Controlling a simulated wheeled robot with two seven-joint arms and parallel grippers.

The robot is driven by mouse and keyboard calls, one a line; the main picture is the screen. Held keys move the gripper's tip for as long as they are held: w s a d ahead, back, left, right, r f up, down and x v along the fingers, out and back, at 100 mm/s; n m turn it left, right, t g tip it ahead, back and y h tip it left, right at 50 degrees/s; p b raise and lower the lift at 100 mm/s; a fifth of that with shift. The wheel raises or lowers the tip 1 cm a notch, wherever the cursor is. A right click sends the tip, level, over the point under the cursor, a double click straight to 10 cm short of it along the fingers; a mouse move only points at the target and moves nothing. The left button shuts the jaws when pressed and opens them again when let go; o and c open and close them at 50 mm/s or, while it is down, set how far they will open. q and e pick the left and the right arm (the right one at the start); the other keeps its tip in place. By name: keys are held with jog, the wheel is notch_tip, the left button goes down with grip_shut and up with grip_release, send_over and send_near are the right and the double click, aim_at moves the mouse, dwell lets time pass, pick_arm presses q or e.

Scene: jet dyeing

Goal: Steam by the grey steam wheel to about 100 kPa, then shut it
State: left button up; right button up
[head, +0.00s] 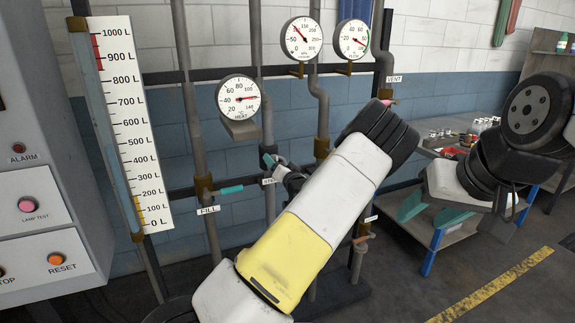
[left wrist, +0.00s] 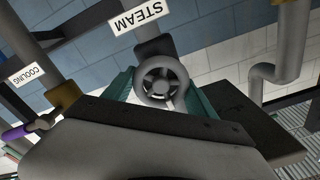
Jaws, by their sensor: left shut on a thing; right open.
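The grey steam wheel (left wrist: 148,84) sits between the teal fingers of my left gripper (left wrist: 161,97), under the STEAM label (left wrist: 141,16) in the left wrist view. My left gripper (head: 276,164) is shut on the wheel; in the head view my arm hides most of it. The pressure gauge (head: 302,38) at the top has its red needle pointing to the upper left, roughly near 100; its small print is hard to read. My right gripper (head: 428,212) is open and empty at the right, its teal fingers apart.
The HEAT gauge (head: 239,98) and another dial (head: 352,39) hang on the pipes. The FILL valve (head: 231,189) is left of my left gripper. A level scale (head: 132,125) and button panel (head: 30,215) stand left. A bench (head: 455,232) with small items is behind my right gripper.

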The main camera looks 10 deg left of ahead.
pick_arm(q)
jog(key=shift+m, duration=0.6)
jog(key=o, duration=1.4)
jog(key=shift+c, duration=0.2)
